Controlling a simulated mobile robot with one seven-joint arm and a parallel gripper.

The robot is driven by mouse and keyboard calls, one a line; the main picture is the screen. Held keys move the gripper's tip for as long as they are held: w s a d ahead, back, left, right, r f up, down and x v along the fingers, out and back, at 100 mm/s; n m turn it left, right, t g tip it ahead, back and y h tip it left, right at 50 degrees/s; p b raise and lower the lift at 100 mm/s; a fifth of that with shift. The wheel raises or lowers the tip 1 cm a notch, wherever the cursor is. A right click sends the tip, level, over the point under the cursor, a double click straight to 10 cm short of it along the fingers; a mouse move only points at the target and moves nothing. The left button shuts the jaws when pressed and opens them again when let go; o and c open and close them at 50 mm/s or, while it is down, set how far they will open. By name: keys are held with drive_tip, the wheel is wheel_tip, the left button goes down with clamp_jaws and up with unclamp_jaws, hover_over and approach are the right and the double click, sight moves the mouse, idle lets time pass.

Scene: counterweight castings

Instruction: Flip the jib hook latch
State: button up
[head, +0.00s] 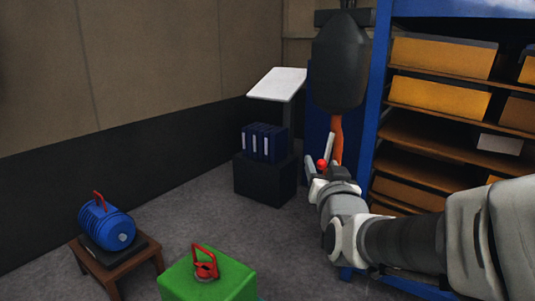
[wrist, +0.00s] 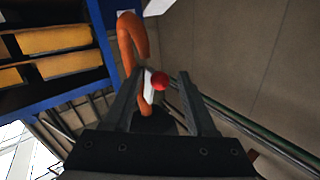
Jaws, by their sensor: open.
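An orange hook (head: 337,138) hangs below a dark block (head: 340,65) in the head view. A pale latch bar (head: 329,147) with a red ball knob (head: 322,164) is beside it. My gripper (head: 320,170) is at the knob, partly covering the hook's lower end. In the wrist view the hook (wrist: 133,38) rises beyond the left finger. The latch bar (wrist: 148,82) and red knob (wrist: 159,81) appear between the spread fingers of my gripper (wrist: 160,74). The jaws are open. I cannot tell whether a finger touches the latch or knob.
A blue shelf rack (head: 378,90) with yellow bins (head: 440,57) stands right, close behind my arm. A black box (head: 264,178) with blue binders is behind. A green block (head: 225,290) and a wooden stool (head: 130,270) with a blue motor (head: 104,226) stand left.

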drive_tip(key=shift+w, duration=2)
drive_tip(key=shift+c, duration=0.4)
clamp_jaws()
